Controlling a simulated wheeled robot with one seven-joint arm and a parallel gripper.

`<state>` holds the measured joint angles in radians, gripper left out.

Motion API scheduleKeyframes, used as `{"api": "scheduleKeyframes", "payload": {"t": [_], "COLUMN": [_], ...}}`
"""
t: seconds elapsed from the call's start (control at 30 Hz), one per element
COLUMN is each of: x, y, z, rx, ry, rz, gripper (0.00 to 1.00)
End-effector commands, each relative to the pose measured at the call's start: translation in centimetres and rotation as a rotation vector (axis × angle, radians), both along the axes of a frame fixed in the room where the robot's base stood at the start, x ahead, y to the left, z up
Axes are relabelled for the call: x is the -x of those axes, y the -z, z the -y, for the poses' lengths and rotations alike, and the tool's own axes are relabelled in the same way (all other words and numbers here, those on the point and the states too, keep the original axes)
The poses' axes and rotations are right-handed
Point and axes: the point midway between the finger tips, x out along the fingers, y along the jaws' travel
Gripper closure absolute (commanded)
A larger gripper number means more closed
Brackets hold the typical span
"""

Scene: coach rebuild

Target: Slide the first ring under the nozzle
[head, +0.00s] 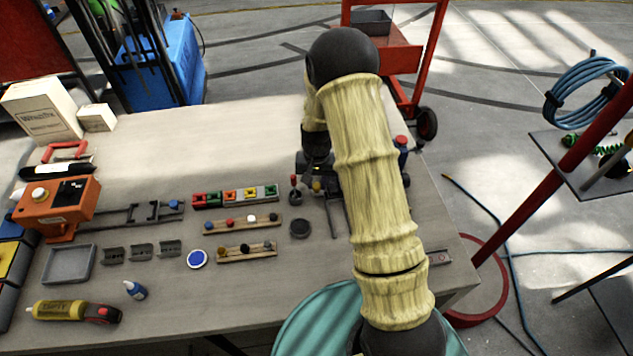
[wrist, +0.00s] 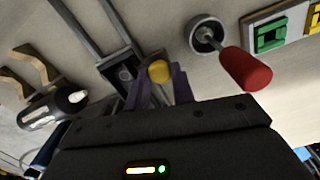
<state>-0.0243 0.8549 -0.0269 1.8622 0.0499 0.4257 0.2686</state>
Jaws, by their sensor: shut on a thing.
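My gripper (wrist: 160,84) has its two purple fingers closed on a small yellow knob (wrist: 158,70). The knob also shows in the head view (head: 316,186), just below my dark wrist. Beside it is a dark slide block (wrist: 122,70) on two parallel grey rails (wrist: 116,24), which run away from my gripper. I cannot clearly make out a ring on the block. A dark cylinder with white marks (wrist: 50,106) lies left of the rails in the wrist view; I cannot tell whether it is the nozzle. My arm hides much of this area in the head view.
A lever with a red grip (wrist: 244,68) stands close right of my fingers in the wrist view. Racks of coloured blocks (head: 235,196) and pegs (head: 243,223) lie left of my gripper in the head view. An orange machine (head: 58,205) stands far left.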

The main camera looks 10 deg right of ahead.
Motion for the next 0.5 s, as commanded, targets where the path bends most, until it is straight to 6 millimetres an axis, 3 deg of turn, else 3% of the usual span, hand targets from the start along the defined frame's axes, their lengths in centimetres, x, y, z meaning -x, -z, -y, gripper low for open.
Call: {"api": "scheduleKeyframes", "payload": {"t": [0.07, 0.5], "x": [-0.06, -0.10], "y": [-0.08, -0.79], "z": [-0.01, -0.09], "rx": [0.001, 0.000], "ry": [-0.001, -0.003], "rz": [0.002, 0.003], "gripper": [0.66, 0.66]}}
